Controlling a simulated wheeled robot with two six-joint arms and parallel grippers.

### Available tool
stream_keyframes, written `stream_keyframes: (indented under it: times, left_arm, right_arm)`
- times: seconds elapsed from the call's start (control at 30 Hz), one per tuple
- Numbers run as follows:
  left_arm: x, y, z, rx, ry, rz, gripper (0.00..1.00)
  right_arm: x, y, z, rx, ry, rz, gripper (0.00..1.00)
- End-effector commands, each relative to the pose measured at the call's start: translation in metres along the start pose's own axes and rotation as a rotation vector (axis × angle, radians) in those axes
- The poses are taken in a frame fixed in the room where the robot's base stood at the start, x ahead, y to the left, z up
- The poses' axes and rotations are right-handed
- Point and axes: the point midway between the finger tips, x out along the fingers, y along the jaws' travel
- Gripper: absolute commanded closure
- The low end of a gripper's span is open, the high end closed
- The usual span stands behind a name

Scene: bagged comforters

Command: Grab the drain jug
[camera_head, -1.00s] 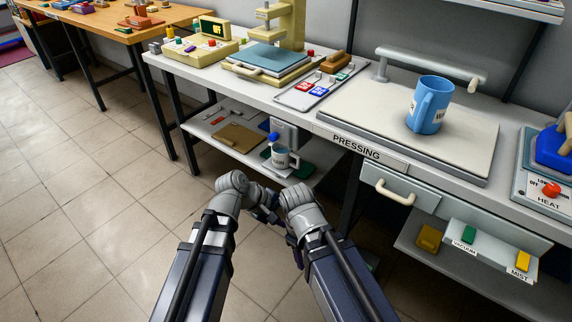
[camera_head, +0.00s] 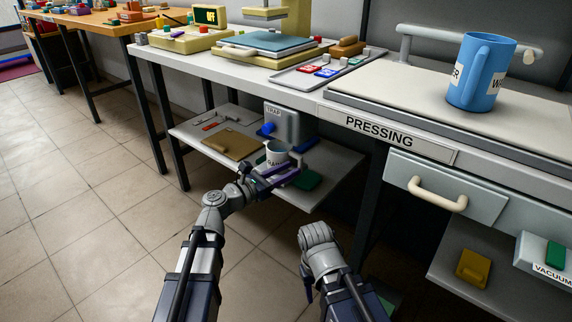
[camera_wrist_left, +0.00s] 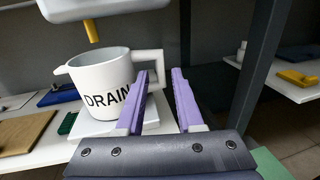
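The drain jug is a white jug with a spout, a side handle and dark DRAIN lettering (camera_wrist_left: 98,78). In the head view the jug (camera_head: 277,152) sits on the lower shelf under the trap box, partly covered by my left gripper (camera_head: 272,178). In the wrist view it stands upright on a pale block, below a yellow nozzle. My left gripper (camera_wrist_left: 160,88) is open, its purple fingers pointing at the handle (camera_wrist_left: 152,68). The handle shows between the fingertips; I cannot tell whether they touch it. My right gripper (camera_head: 308,286) hangs low, mostly hidden behind its wrist.
The trap box (camera_head: 287,122) hangs above the jug. A brown board (camera_head: 232,144) and a green block (camera_head: 307,180) lie on the lower shelf (camera_head: 330,172). A dark table leg (camera_wrist_left: 262,70) stands right of my left gripper. A blue jug (camera_head: 481,72) stands on the press above.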

Motion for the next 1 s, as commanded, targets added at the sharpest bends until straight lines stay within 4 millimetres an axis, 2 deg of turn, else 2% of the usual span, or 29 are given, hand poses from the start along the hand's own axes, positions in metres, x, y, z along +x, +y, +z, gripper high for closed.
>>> stream_keyframes:
  times: [0.17, 0.43, 0.67, 1.0]
  left_arm:
    - [0.000, 0.002, 0.000, -0.013, -0.006, 0.006, 0.64]
    - [0.024, 0.002, 0.000, -0.010, -0.005, 0.002, 0.64]
    - [0.030, 0.002, 0.000, -0.009, -0.004, 0.004, 0.64]
    - [0.074, 0.001, -0.001, -0.009, -0.004, 0.002, 0.64]
  right_arm:
    - [0.001, 0.000, 0.000, 0.004, 0.001, 0.000, 0.50]
    - [0.001, 0.000, 0.000, 0.003, 0.000, 0.000, 0.50]
    - [0.001, 0.000, 0.000, 0.002, 0.000, 0.000, 0.50]
    - [0.003, 0.000, 0.000, 0.002, 0.000, 0.000, 0.50]
